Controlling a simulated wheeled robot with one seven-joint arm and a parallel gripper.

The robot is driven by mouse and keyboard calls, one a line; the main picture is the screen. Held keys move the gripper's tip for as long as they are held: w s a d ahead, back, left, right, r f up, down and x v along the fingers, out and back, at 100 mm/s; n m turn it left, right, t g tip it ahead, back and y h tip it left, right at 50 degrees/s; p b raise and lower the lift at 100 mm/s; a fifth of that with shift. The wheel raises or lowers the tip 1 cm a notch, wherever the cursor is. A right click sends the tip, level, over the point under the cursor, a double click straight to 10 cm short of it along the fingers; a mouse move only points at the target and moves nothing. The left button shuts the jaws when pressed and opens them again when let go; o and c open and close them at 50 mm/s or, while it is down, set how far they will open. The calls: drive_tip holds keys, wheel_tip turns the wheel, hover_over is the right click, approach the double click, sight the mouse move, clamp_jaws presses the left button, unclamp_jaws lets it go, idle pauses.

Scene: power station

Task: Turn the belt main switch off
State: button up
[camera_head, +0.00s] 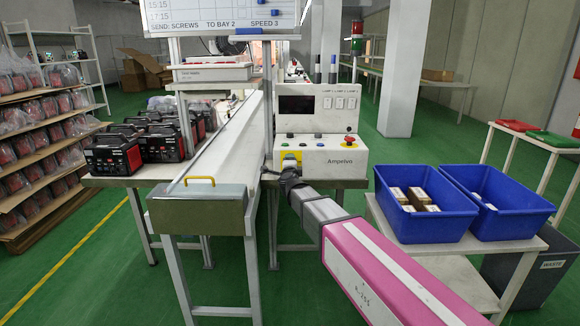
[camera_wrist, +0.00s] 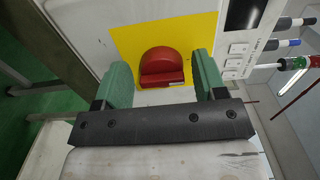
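The belt main switch is a red rotary knob (camera_wrist: 162,66) on a yellow plate (camera_wrist: 125,42) in the wrist view. In the head view the yellow plate (camera_head: 283,156) sits at the lower left of the white control box (camera_head: 335,158) marked Ampelvo, with the knob largely hidden by my gripper. My gripper (camera_wrist: 161,88) has two green fingers spread apart, one on each side of the knob, with gaps visible. It is open and holds nothing. In the head view my gripper (camera_head: 288,176) is just in front of the plate; its fingertips are hard to make out.
The box also has a dark screen (camera_head: 297,104), several small buttons and a red emergency button (camera_head: 348,140). A conveyor (camera_head: 225,140) runs on the left. Blue bins (camera_head: 425,228) stand on a table at right. Black-and-red units (camera_head: 113,155) stand at left.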

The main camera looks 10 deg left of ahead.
drive_tip(key=shift+s, duration=0.1)
drive_tip(key=v, duration=1)
drive_tip(key=shift+s, duration=0.35)
drive_tip(key=shift+d, duration=0.1)
